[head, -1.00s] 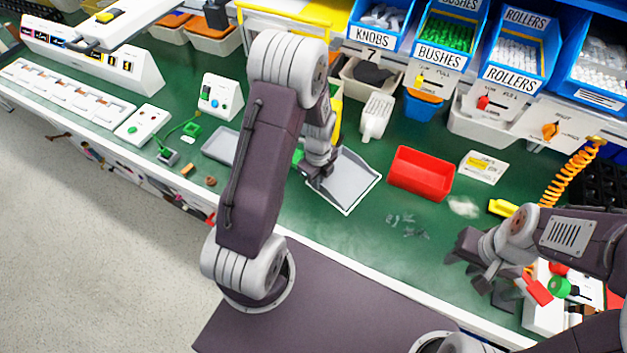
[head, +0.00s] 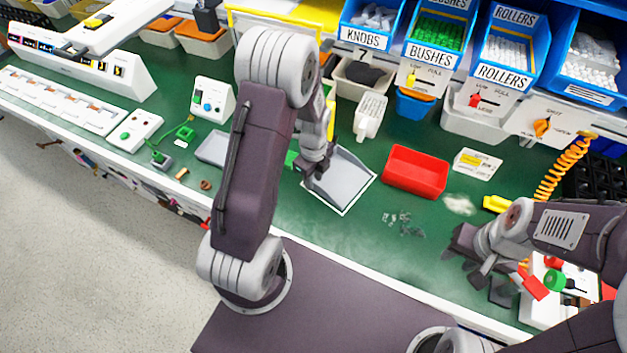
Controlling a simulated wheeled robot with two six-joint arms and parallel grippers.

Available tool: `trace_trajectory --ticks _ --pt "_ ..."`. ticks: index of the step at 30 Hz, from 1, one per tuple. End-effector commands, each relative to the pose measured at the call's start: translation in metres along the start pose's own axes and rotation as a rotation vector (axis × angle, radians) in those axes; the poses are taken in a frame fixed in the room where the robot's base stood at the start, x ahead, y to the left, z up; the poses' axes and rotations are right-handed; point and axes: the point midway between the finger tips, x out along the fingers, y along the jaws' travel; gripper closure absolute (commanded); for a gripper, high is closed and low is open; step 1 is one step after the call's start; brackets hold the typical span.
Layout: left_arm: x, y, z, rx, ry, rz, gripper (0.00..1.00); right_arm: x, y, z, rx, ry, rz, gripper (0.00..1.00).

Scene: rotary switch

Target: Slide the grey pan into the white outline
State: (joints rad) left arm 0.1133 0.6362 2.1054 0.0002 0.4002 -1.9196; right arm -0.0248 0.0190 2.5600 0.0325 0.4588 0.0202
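The grey pan (head: 347,178) lies flat on the green bench, just right of my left forearm. White lines of the outline (head: 359,200) show close along its front and right edges. The pan's left side is partly hidden by my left arm, so I cannot tell how it fits there. My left gripper (head: 313,176) points down at the pan's left part. Its fingertips are too small and dark to tell open from shut, or whether they touch the pan. My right gripper (head: 468,256) is over the bench's front right, fingers apart and empty.
A red bin (head: 415,172) stands right of the pan, with loose grey bits (head: 402,222) in front of it. A white scoop-like thing (head: 369,116) lies behind the pan. A grey tray (head: 213,148) is left of my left arm. Blue part bins line the back.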

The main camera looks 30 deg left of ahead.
Motion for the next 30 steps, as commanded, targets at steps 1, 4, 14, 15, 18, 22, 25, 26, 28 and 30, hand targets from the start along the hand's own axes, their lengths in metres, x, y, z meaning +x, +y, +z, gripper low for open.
trace_trajectory --ticks 1,4,14,15,18,22,25,26,28,30 --pt "-0.012 -0.001 0.001 0.000 -0.002 -0.006 0.71 -0.002 0.000 0.000 0.000 0.000 0.000 0.64" --pt "-0.033 -0.001 0.001 0.000 -0.002 -0.006 0.71 -0.004 0.000 -0.001 0.000 0.000 0.000 0.64" --pt "-0.072 0.000 0.000 0.000 0.000 -0.001 0.71 -0.007 0.000 -0.001 0.000 0.000 0.000 0.64" --pt "-0.073 0.000 0.000 0.000 0.000 0.000 0.71 -0.007 0.000 -0.001 0.000 0.000 0.000 0.64" --pt "-0.073 0.000 0.000 0.000 0.000 0.000 0.71 -0.007 0.000 -0.001 0.000 0.000 0.000 0.64" --pt "-0.073 0.000 0.000 0.000 0.000 0.000 0.71 -0.007 0.000 -0.001 0.000 0.000 0.000 0.64" --pt "-0.072 0.000 0.000 0.000 0.000 0.000 0.71 -0.007 0.000 -0.001 0.000 0.000 0.000 0.64" --pt "-0.072 0.000 0.000 0.000 0.000 0.000 0.71 -0.007 0.000 -0.001 0.000 0.000 0.000 0.64" --pt "-0.072 0.000 0.000 0.000 0.000 0.000 0.71 -0.007 0.000 -0.001 0.000 0.000 0.000 0.64" --pt "-0.072 0.000 -0.001 0.002 0.000 0.000 0.71 -0.007 0.000 -0.001 0.000 0.000 0.000 0.64"
